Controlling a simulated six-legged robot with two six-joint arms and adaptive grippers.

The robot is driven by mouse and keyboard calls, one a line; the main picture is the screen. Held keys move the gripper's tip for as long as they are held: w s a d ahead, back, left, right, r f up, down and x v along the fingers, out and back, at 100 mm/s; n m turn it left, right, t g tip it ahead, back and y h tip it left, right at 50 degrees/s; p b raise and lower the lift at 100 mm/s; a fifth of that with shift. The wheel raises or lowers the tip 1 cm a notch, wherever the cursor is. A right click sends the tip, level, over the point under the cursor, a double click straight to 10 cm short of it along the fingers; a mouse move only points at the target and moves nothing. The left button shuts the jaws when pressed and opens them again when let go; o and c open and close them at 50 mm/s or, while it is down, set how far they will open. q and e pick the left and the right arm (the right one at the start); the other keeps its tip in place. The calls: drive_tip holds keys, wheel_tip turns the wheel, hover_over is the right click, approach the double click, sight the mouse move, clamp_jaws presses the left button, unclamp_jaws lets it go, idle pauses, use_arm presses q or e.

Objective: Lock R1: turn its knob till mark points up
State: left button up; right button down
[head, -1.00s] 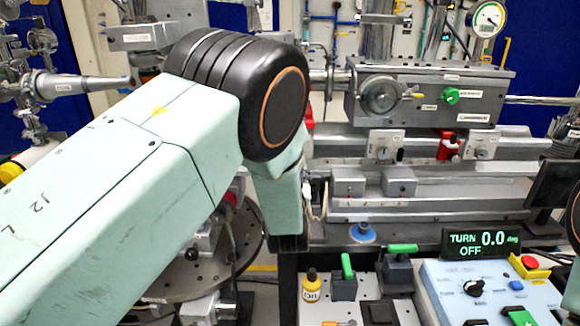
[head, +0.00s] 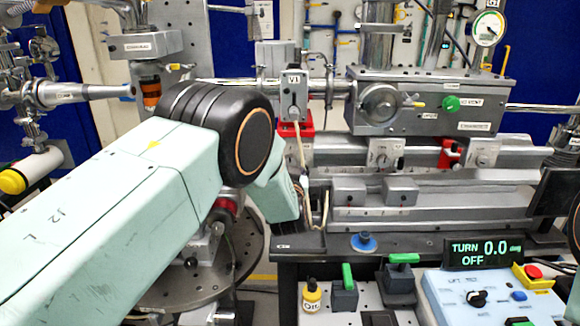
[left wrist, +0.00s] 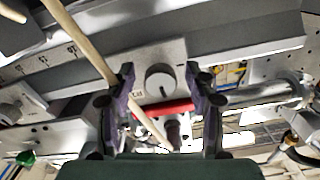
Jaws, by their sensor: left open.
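In the left wrist view a round grey knob (left wrist: 160,82) sits on a pale grey block (left wrist: 172,55) with a small label beside it, too blurred to read surely. A short pale mark shows near the knob's lower edge in that picture. My left gripper (left wrist: 163,88) is open, with one finger to each side of the knob and no clear contact. In the head view my left gripper (head: 308,200) is mostly hidden behind my own arm. Two similar knobbed blocks, one left (head: 383,154) and one right (head: 482,152), stand on the rail. My right gripper is out of view.
A tan rod (left wrist: 80,40) crosses close to the left finger, and a red bar (left wrist: 165,110) lies just below the knob. In the head view a box labelled V1 (head: 293,88) stands above a red part. A display (head: 482,252) reads TURN 0.0, OFF.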

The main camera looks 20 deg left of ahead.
use_arm(q)
drive_tip(key=shift+c, duration=0.3)
clamp_jaws()
drive_tip(key=shift+m, duration=0.6)
drive_tip(key=shift+o, duration=0.3)
unclamp_jaws()
drive_tip(key=shift+s, duration=0.1)
drive_tip(key=v, duration=1.2)
